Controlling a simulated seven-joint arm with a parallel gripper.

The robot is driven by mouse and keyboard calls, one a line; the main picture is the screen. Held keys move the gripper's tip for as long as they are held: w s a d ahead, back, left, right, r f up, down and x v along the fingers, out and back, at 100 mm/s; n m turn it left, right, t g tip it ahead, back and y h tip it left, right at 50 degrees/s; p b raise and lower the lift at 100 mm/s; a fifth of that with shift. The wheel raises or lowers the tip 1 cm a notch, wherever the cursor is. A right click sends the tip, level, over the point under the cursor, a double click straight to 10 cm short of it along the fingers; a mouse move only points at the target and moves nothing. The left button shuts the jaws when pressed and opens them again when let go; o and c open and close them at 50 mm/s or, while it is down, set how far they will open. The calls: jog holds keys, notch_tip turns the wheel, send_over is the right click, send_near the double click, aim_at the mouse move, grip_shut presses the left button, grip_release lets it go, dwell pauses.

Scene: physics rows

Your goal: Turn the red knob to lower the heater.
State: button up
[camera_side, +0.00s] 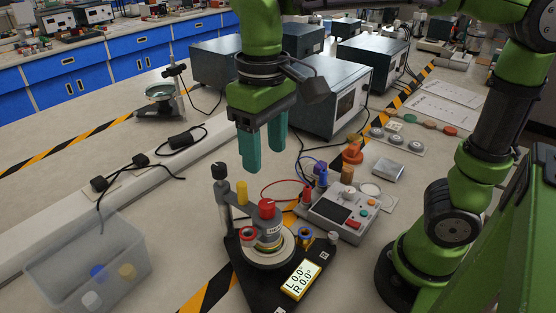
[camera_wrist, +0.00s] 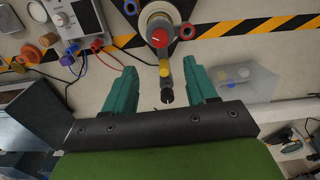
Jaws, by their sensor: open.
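The red knob (camera_side: 267,207) sits on top of a small grey heater (camera_side: 268,228) on a black base (camera_side: 249,285). In the wrist view the red knob (camera_wrist: 160,38) shows from above, with a white mark on it, beyond the fingertips. My gripper (camera_side: 262,172) is open and empty, its two teal fingers pointing down above and behind the knob, apart from it. In the wrist view my gripper (camera_wrist: 161,70) has its fingers spread to either side of a yellow cap (camera_wrist: 164,71) and a black post top (camera_wrist: 167,97).
A control box (camera_side: 342,212) with cables stands to the right. A clear bin (camera_side: 85,262) with small caps is at left. Grey instruments (camera_side: 333,95) stand behind my gripper. The table left of the base is mostly clear.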

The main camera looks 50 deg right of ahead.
notch_tip(320, 180, up, 6)
dwell(0.5)
jog(key=s+d+f+m+t+y, duration=0.1)
jog(key=d+f+m+t, duration=0.1)
jog(key=d+f, duration=0.3)
jog(key=s+d+f+m+t+y, duration=0.1)
jog(key=s+d+f+m+t, duration=0.1)
jog(key=d+f+t, duration=0.3)
jog(key=shift+s+d+f+m, duration=0.25)
jog(key=shift+s+d+m, duration=0.05)
jog(key=shift+d, duration=0.55)
